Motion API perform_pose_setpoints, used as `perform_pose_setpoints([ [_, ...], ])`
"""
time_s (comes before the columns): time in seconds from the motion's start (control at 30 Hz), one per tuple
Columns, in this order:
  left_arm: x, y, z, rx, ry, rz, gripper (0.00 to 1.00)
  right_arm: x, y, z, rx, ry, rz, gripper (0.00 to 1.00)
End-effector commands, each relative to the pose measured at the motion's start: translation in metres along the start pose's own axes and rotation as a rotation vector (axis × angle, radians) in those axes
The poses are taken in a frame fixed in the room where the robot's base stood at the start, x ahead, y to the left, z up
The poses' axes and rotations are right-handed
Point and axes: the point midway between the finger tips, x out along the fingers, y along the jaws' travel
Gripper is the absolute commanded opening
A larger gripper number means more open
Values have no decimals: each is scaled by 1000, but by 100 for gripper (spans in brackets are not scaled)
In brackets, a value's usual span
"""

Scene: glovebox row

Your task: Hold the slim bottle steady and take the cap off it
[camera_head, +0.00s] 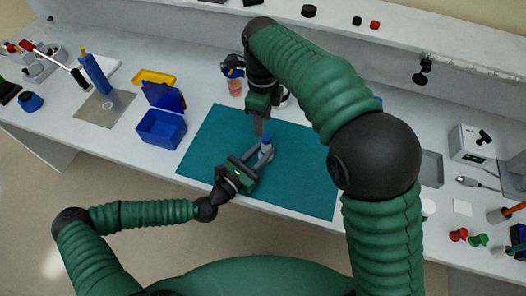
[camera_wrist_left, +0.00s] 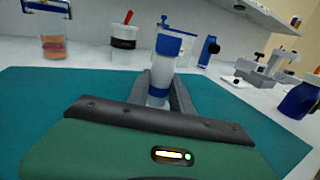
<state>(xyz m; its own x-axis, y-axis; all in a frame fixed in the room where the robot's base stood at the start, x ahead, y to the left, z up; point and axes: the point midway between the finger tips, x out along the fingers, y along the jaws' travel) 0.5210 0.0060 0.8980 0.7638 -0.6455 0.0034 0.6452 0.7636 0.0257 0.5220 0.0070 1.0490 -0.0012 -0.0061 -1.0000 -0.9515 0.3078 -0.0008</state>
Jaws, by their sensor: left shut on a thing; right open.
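The slim bottle (camera_wrist_left: 160,72) is white with a blue band and stands upright over the teal mat. Its blue cap (camera_head: 267,138) is on top and also shows in the left wrist view (camera_wrist_left: 168,45). My left gripper (camera_head: 262,154) is shut on the bottle's body, one finger on each side, below the cap. My right gripper (camera_head: 260,128) is open and empty. It points down behind the bottle in the head view, apart from the cap. Its fingers overlap in that view, and I do not see it in the left wrist view.
The teal mat (camera_head: 205,150) has clear room left of the bottle. A blue open box (camera_head: 160,130) stands left of the mat. A jar with orange contents (camera_head: 235,88) stands behind. My right arm hides part of the bench at right.

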Motion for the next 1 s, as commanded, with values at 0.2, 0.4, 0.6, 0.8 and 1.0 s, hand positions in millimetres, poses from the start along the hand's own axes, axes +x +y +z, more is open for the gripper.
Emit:
perform_pose_setpoints([
  [0.2, 2, -2, -1, 3, 4, -1, 0, 0, -2, -4, 2, -3, 1, 45],
  [0.4, 1, -1, -1, 1, 3, -1, 0, 0, -1, -2, 2, -2, 0, 45],
  [0.6, 0, 0, -1, 0, 3, -1, 0, 0, 0, -1, 1, 0, 0, 45],
  [0.8, 0, 0, -1, 0, 3, 0, 0, 1, -3, -2, 74, 0, 2, 45],
  [1.0, 1, -1, -1, 1, 3, 0, 0, 2, -14, -9, 374, -12, 6, 45],
])
